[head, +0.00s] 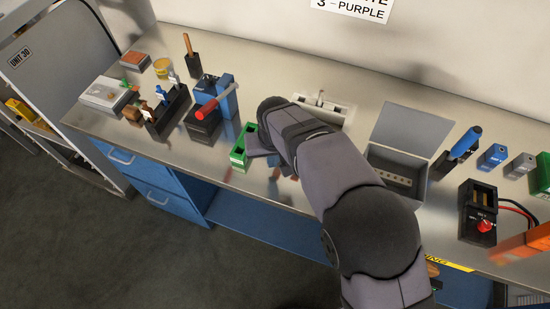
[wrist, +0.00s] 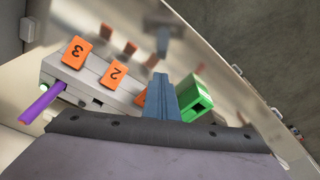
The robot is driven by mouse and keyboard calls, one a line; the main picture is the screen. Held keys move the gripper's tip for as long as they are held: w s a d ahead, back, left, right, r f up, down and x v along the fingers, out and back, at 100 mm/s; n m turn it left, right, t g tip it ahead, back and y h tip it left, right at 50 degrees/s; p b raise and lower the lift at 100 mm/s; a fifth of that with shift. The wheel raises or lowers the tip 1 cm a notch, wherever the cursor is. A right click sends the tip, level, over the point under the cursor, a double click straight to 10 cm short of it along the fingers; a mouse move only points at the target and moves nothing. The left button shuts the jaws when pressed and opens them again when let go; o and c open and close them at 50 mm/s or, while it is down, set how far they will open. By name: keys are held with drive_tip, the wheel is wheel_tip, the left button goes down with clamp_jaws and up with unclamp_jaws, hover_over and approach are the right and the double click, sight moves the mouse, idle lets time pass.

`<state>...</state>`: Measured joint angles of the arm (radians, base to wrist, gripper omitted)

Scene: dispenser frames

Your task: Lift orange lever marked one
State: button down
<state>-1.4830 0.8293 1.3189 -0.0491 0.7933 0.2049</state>
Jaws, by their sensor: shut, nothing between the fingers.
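In the wrist view a grey connector block (wrist: 88,84) carries orange levers in a row. Lever 3 (wrist: 76,53) and lever 2 (wrist: 115,75) show their numbers. A third orange lever (wrist: 139,98) shows only in part beside the blue fingers; its mark cannot be read, though it follows 3 and 2. My gripper (wrist: 160,80) is shut and empty, its fingers close to that lever; whether they touch it I cannot tell. A purple wire (wrist: 40,110) enters the block at lever 3's end. In the head view my arm hides the levers.
A green housing (wrist: 196,96) stands just right of my fingers and also shows in the head view (head: 241,150). An open grey box (head: 397,170) lies right of my arm. The bench's front edge is close.

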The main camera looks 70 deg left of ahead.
drive_tip(key=shift+w+r+p, duration=0.1)
drive_tip(key=shift+r+p, duration=0.35)
drive_tip(key=shift+p, duration=0.1)
idle(0.7)
drive_tip(key=shift+s+d, duration=0.1)
drive_tip(key=shift+s, duration=0.1)
drive_tip(key=shift+s+d, duration=0.35)
drive_tip(key=shift+r, duration=0.1)
idle(0.3)
drive_tip(key=p+v, duration=0.1)
drive_tip(key=v, duration=0.1)
drive_tip(key=a+p+v, duration=0.1)
drive_tip(key=p+v, duration=0.1)
drive_tip(key=shift+w+d+r, duration=0.1)
drive_tip(key=shift+r, duration=0.4)
idle(0.5)
